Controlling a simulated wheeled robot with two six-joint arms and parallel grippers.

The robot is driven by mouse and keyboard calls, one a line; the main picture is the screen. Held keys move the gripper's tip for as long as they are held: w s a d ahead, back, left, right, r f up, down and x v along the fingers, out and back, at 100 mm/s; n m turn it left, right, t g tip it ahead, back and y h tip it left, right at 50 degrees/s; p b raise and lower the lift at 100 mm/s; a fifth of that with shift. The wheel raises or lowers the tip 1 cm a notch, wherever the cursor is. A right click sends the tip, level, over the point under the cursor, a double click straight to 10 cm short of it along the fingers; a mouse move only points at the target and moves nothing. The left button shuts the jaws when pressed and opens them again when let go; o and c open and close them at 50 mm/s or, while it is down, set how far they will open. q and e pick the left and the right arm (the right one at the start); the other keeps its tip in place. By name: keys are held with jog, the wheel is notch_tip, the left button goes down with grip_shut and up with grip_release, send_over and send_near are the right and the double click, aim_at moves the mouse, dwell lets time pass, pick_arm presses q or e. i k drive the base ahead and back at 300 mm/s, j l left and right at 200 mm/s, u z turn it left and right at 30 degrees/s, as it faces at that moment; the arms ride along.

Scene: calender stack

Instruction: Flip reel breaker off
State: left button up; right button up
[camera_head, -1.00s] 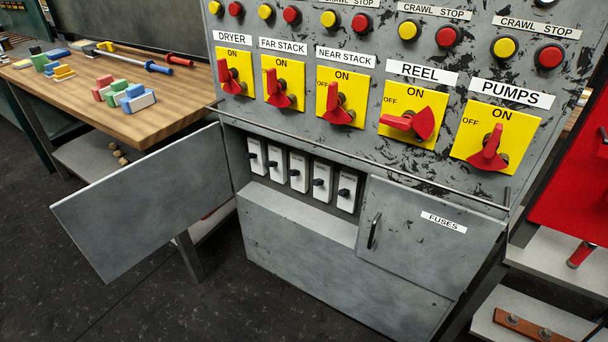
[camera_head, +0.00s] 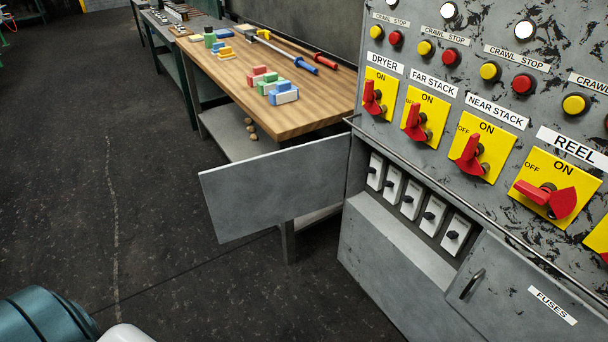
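The reel switch (camera_head: 547,195) is a red rotary handle on a yellow plate under the REEL label, at the right of the head view. Its narrow end points left, toward the OFF mark, while the dryer (camera_head: 373,98), far stack (camera_head: 416,123) and near stack (camera_head: 469,156) handles point up toward ON. Below, several white breakers with black toggles sit in the open fuse compartment; one is at the right end (camera_head: 456,235). Their labels are too small to read. Neither gripper is in view.
The grey compartment door (camera_head: 268,192) stands open to the left. The fuses door (camera_head: 525,290) with a handle is shut at the lower right. A wooden workbench (camera_head: 310,113) holds coloured blocks and tools.

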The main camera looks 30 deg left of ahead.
aim_at(427, 215)
jog(key=j+z, duration=0.25)
jog(key=j, duration=0.55)
jog(key=j+z, duration=0.25)
jog(key=j, duration=0.6)
jog(key=j+z, duration=0.25)
jog(key=j, duration=0.55)
jog(key=j+z, duration=0.25)
jog(key=j, duration=0.3)
jog(key=j+z, duration=0.25)
jog(key=j, duration=0.35)
jog(key=k+j+z, duration=0.1)
jog(key=j+z, duration=0.15)
jog(key=j, duration=0.3)
jog(key=k+j+z, duration=0.1)
jog(key=j+z, duration=0.15)
jog(key=j, duration=0.3)
jog(key=i+j+z, duration=0.1)
jog(key=j, duration=0.2)
jog(key=i+j+z, duration=0.1)
jog(key=j, duration=0.25)
jog(key=i+j, duration=0.1)
jog(key=j, duration=0.25)
jog(key=z, duration=0.05)
